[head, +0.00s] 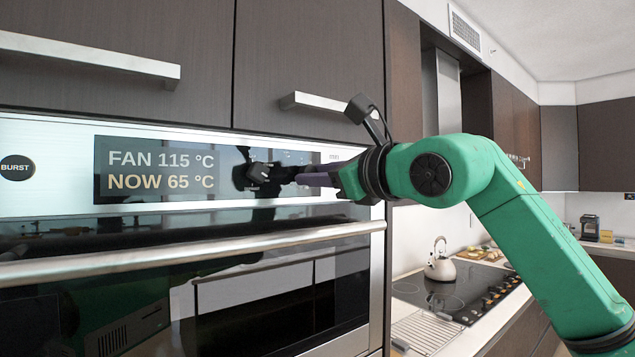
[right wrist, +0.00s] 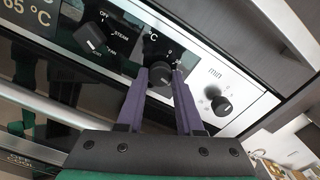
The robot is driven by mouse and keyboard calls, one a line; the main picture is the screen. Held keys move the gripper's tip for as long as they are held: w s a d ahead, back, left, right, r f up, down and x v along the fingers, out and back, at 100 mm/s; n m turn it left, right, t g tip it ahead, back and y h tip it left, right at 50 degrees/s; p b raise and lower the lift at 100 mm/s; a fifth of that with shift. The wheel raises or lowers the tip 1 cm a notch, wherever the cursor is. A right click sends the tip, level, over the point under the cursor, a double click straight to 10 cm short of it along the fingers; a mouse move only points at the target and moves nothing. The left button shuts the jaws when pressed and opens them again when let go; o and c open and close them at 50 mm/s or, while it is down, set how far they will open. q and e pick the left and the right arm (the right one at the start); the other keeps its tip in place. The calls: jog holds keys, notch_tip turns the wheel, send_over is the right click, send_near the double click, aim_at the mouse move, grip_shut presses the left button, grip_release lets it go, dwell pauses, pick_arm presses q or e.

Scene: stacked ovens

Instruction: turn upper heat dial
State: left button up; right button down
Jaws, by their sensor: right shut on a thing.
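The upper heat dial (right wrist: 160,72) is a dark round knob on the oven's panel, below a "°C" mark in the right wrist view. My right gripper (head: 308,178) reaches it from the right. In the right wrist view its purple fingers (right wrist: 160,84) stand on either side of the knob and are shut on it. In the head view the gripper hides most of this dial. The display (head: 160,170) reads "FAN 115 °C" and "NOW 65 °C". My left gripper is in neither view.
A mode dial (right wrist: 90,38) marked OFF and STEAM sits left of the heat dial, and a "min" dial (right wrist: 221,106) sits right. The oven door handle (head: 180,252) runs below. A cupboard handle (head: 318,103) is above. A kettle (head: 440,264) stands on the hob (head: 450,290).

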jog(key=m+b, duration=0.1)
jog(key=m, duration=0.2)
jog(key=m+b, duration=0.1)
jog(key=m, duration=0.2)
jog(key=shift+a+f, duration=0.1)
jog(key=shift+f, duration=0.1)
jog(key=m+b, duration=0.2)
jog(key=m, duration=0.4)
jog(key=shift+r, duration=0.1)
dwell(0.3)
jog(key=c, duration=0.5)
grip_release()
jog(key=shift+c, duration=0.2)
